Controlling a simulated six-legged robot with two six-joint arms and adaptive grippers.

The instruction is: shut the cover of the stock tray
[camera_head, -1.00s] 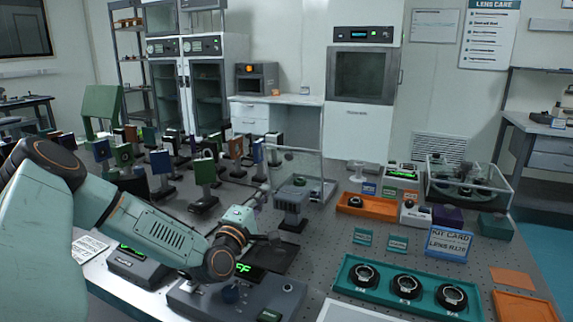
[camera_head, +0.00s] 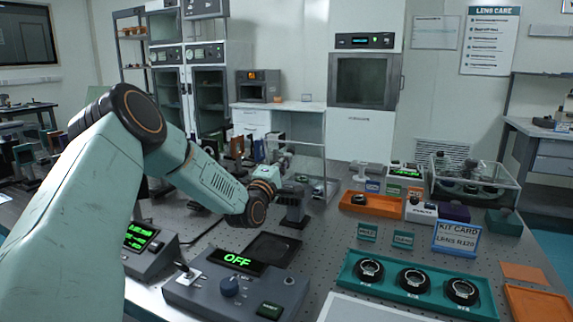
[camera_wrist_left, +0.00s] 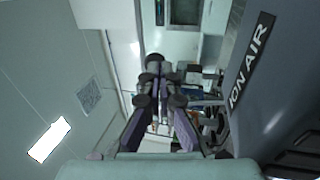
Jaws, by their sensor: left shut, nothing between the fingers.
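A clear upright panel (camera_head: 307,152) stands behind my left gripper, above a low base holding small items (camera_head: 321,187); it looks like the raised cover of the stock tray, but I cannot be sure. My left gripper (camera_head: 284,161) is shut and empty, just left of this panel in the picture. I cannot tell if they touch. The fingers also show in the left wrist view (camera_wrist_left: 158,72), closed together and pointing away. My own arm hides part of the table. My right gripper is out of view.
A dark ION AIR unit (camera_wrist_left: 255,85) is close on the right in the wrist view. A control box with an OFF display (camera_head: 238,287) and a teal tray of three lens rings (camera_head: 390,287) are in front. A clear box (camera_head: 475,183) stands back right.

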